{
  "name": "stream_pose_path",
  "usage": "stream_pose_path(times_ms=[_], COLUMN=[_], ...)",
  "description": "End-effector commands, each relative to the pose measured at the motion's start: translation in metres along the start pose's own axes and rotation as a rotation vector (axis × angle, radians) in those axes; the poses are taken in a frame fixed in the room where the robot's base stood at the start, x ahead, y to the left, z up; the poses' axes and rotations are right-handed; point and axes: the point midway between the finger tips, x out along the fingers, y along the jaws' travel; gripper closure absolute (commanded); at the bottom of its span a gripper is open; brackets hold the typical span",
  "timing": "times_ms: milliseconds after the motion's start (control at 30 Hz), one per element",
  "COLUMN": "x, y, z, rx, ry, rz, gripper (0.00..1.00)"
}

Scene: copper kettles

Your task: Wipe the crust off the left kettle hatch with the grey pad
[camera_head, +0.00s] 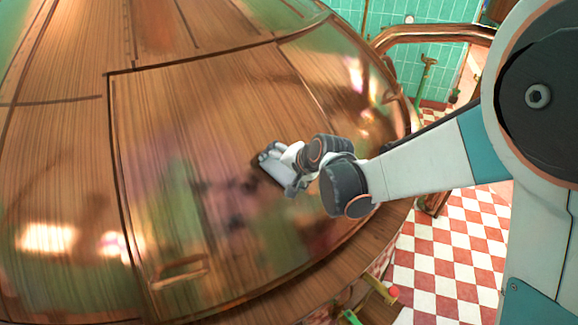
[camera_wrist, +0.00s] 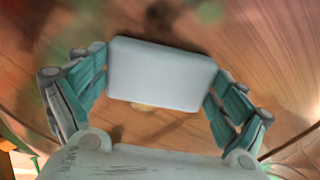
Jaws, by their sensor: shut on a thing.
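The copper kettle (camera_head: 60,150) fills the left of the head view. Its hatch (camera_head: 170,110) is a large panel with dark seams and a handle (camera_head: 180,272) low on it. Dull greenish and purplish patches lie on the hatch's lower middle; I cannot tell crust from reflection there. My gripper (camera_wrist: 160,78) is shut on the grey pad (camera_wrist: 160,72), its teal fingers at both ends of the pad. In the head view the pad (camera_head: 270,168) is close to the hatch's right part. I cannot tell whether it touches the copper.
A copper rail (camera_head: 435,33) curves at the top right before a green tiled wall (camera_head: 380,12). A red and white checkered floor (camera_head: 445,250) lies at the lower right. A wooden ledge (camera_head: 320,285) runs below the kettle. A green-handled tool (camera_head: 426,75) stands near the wall.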

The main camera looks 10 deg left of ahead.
Motion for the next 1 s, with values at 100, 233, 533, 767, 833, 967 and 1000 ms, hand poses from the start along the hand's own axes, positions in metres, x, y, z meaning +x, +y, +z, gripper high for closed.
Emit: stream_pose_path(times_ms=[100,233,533,767,833,967,1000], x=[0.0,0.0,-0.013,-0.035,-0.041,-0.052,-0.055], y=[-0.002,-0.002,-0.003,-0.003,-0.003,-0.003,-0.003], z=[0.005,0.005,0.004,0.003,0.003,0.004,0.004], rx=[0.0,0.001,0.001,0.002,0.002,0.001,0.001], ry=[-0.002,-0.001,0.0,0.001,0.001,0.0,0.0], rz=[-0.001,-0.001,0.0,0.0,0.0,0.0,0.0], gripper=[0.28,0.28,0.28,0.28,0.28,0.28,0.28])
